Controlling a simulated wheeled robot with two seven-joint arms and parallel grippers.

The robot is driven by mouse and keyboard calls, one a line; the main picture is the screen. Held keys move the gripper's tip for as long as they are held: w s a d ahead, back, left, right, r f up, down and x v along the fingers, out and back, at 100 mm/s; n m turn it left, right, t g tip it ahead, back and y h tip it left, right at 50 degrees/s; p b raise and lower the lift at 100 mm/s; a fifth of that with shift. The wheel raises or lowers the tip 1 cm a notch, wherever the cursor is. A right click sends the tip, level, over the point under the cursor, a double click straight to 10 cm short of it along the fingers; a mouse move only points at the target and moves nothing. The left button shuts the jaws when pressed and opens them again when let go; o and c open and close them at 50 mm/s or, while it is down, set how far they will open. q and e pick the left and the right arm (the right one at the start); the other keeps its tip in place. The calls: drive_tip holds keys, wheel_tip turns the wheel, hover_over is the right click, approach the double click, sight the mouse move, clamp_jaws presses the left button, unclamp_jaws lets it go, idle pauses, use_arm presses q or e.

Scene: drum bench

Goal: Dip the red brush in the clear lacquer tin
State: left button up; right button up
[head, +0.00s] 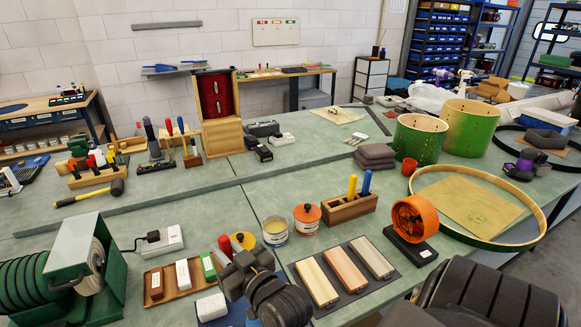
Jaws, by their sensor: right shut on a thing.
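My right gripper (243,268) is at the bottom centre, shut on the red brush. The brush's red handle (225,246) sticks up beside the fingers; its bristle end is hidden. An open tin (276,238) with pale amber contents and a white label, which looks like the clear lacquer, stands just right of and beyond the gripper. The brush is apart from it. My left gripper is not in view.
A wooden brush block (350,210) holds a yellow and a blue brush. A dark mat with wood strips (318,282) lies right of my gripper; a tray of blocks (180,278) lies left. An orange fan-like device (411,222) stands right.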

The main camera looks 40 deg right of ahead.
use_arm(q)
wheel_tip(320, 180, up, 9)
drive_tip(key=p, duration=0.9)
use_arm(e)
drive_tip(key=w+d+r+m+h, duration=0.15)
drive_tip(key=w+d, duration=0.25)
drive_tip(key=d, duration=0.4)
drive_tip(key=w+d+r+m+g+h, duration=0.15)
drive_tip(key=w+d, duration=0.25)
drive_tip(key=d, duration=0.4)
drive_tip(key=w+d+r+m+t+h, duration=0.1)
drive_tip(key=w+d+r+h, duration=0.2)
drive_tip(key=d, duration=0.5)
use_arm(q)
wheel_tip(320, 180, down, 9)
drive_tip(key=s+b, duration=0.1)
drive_tip(key=b, duration=0.8)
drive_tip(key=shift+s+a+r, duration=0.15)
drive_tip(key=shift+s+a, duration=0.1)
use_arm(e)
wheel_tip(320, 180, down, 13)
drive_tip(key=shift+w+a, duration=0.15)
drive_tip(key=shift+w, duration=0.25)
drive_tip(key=shift+g, duration=0.25)
